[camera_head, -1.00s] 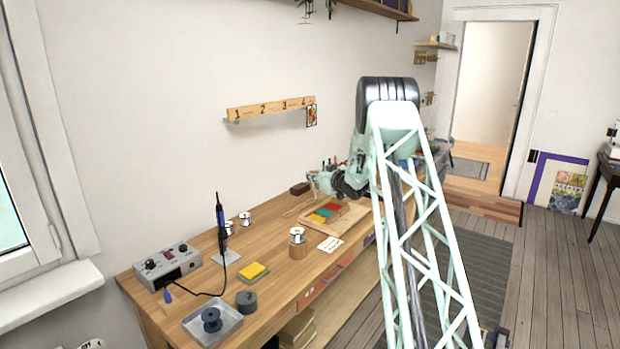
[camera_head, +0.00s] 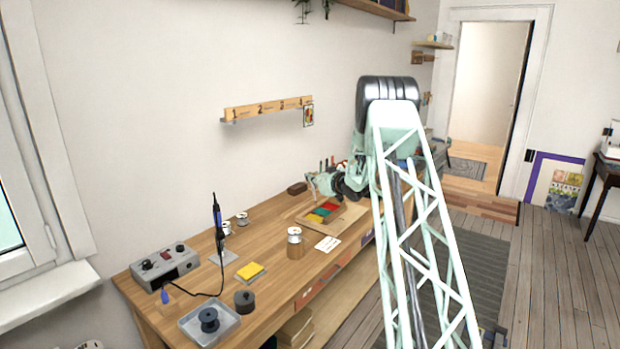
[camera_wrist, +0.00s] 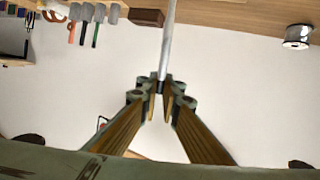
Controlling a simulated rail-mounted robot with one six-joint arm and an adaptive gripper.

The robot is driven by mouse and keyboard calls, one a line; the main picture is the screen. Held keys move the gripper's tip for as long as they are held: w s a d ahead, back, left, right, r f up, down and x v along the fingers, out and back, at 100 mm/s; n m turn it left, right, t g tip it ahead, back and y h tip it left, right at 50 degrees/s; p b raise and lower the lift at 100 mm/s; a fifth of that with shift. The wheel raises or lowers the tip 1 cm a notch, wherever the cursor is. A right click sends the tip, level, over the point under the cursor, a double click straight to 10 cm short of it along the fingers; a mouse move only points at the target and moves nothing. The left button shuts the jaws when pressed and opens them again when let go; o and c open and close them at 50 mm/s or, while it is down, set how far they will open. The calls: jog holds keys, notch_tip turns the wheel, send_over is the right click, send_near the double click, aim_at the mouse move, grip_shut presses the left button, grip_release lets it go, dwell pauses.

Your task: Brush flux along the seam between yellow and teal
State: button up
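The coloured panel (camera_head: 322,212), with red, yellow and teal pieces, lies on a wooden board (camera_head: 350,215) on the bench. The pieces are small here, and the yellow-teal seam cannot be made out clearly. My gripper (camera_head: 322,184) is above the bench, at the panel's far side, partly hidden by my arm. In the wrist view my gripper (camera_wrist: 160,88) has its fingertips close together around a thin grey rod (camera_wrist: 168,40), which looks like a brush handle. Its bristles are not visible. The panel is not in the wrist view.
The bench (camera_head: 260,285) holds a spool on a wooden block (camera_head: 295,245), a white card (camera_head: 328,243), a soldering iron (camera_head: 218,225), a yellow sponge (camera_head: 250,271), a control box (camera_head: 165,267) and a metal tray (camera_head: 190,325).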

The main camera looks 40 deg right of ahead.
aim_at(312, 184)
jog(key=shift+s+d+p, duration=0.3)
jog(key=shift+s+p, duration=0.2)
jog(key=shift+s, duration=0.45)
jog(key=shift+s+d+p, duration=0.3)
jog(key=shift+s+p, duration=0.2)
jog(key=shift+s, duration=0.4)
jog(key=shift+s+d+p, duration=0.3)
jog(key=shift+s+p, duration=0.2)
jog(key=shift+s, duration=0.45)
jog(key=shift+f, duration=0.2)
jog(key=shift+w+a+f+b, duration=0.3)
jog(key=shift+w+f, duration=0.25)
jog(key=shift+w, duration=0.45)
jog(key=shift+w+a+f+b, duration=0.35)
jog(key=shift+w+f, duration=0.25)
jog(key=shift+w, duration=0.35)
jog(key=shift+w+a+f+b, duration=0.3)
jog(key=shift+w+f, duration=0.25)
jog(key=shift+w, duration=0.45)
jog(key=shift+f+b, duration=0.3)
jog(key=shift+f, duration=0.05)
